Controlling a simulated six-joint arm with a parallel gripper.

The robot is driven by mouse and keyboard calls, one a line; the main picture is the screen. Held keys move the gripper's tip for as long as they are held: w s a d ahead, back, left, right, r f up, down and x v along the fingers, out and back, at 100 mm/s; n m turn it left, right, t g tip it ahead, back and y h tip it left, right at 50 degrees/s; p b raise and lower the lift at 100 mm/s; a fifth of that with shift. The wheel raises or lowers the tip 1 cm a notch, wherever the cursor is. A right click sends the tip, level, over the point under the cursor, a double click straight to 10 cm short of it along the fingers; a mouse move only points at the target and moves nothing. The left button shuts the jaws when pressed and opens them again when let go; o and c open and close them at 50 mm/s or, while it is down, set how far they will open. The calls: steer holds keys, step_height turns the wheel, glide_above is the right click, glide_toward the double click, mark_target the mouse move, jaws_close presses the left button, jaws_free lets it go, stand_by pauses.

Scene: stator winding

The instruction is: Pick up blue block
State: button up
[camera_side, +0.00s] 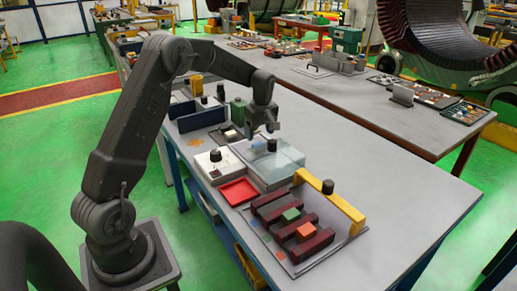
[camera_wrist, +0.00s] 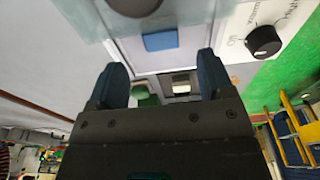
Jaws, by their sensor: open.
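The blue block (camera_wrist: 161,41) shows as a small flat rectangle in the upper middle of the wrist view. It lies on a pale surface beside a translucent panel (camera_wrist: 105,18). In the side view the blue block (camera_side: 256,144) is a small patch at the back left of the translucent cover, below my gripper. My gripper (camera_wrist: 162,78) is open, its two dark fingers apart with nothing held between them. In the side view my gripper (camera_side: 263,130) hangs pointing down above the block; the exact height gap is hard to tell.
A black knob (camera_side: 271,145) stands on the translucent cover (camera_side: 285,162). A white box with a dial (camera_side: 215,163) is to its left. A red tray (camera_side: 239,191), dark red bars (camera_side: 270,198) and a yellow bar (camera_side: 335,202) lie nearer. The table's right side is clear.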

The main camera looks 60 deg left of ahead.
steer(key=shift+s+a+f, duration=0.1)
steer(key=shift+a+f, duration=0.05)
steer(key=shift+f, duration=1.3)
steer(key=shift+a+f, duration=0.1)
steer(key=shift+f, duration=1.3)
steer(key=c, duration=1)
